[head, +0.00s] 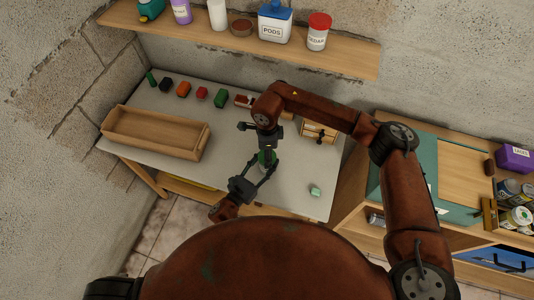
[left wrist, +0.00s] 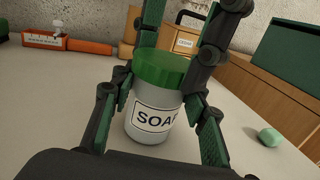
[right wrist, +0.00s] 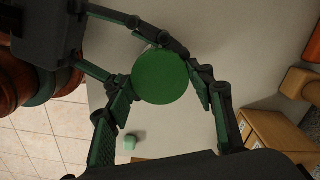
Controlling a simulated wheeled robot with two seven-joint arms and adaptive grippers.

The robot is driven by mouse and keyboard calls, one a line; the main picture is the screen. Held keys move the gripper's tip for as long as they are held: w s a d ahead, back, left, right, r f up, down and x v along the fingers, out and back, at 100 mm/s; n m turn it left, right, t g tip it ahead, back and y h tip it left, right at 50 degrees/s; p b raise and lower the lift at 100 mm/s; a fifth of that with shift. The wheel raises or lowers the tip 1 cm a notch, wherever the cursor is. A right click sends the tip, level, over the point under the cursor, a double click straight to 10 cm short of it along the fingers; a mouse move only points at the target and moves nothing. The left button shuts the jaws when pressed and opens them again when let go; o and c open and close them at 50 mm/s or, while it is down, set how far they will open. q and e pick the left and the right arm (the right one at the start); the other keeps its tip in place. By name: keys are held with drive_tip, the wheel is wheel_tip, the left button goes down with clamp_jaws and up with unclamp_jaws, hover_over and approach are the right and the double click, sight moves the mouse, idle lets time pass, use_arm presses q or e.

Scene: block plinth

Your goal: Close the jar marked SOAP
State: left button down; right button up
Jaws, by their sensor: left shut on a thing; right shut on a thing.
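The SOAP jar (left wrist: 152,118) is a pale jar with a black-lettered label, standing upright on the grey table. A green lid (left wrist: 163,68) sits on its mouth and looks level; how tightly it is seated I cannot tell. The lid also shows from above as a round disc in the right wrist view (right wrist: 161,77). My left gripper (head: 262,170) is shut on the jar's body from the near side, a finger on each side. My right gripper (head: 267,153) points down from above and is shut on the lid. In the head view the grippers largely hide the jar.
A long open wooden box (head: 150,146) stands at the table's left. Several small coloured items line the back. A small wooden drawer box (head: 320,132) stands right of the jar, and a pale green block (head: 315,190) lies at the front right. A shelf (head: 200,38) with containers hangs above.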

drive_tip(key=c, duration=0.6)
drive_tip(key=m, duration=0.8)
drive_tip(key=shift+m, duration=0.4)
drive_tip(key=o, duration=1.3)
drive_tip(key=shift+c, duration=0.2)
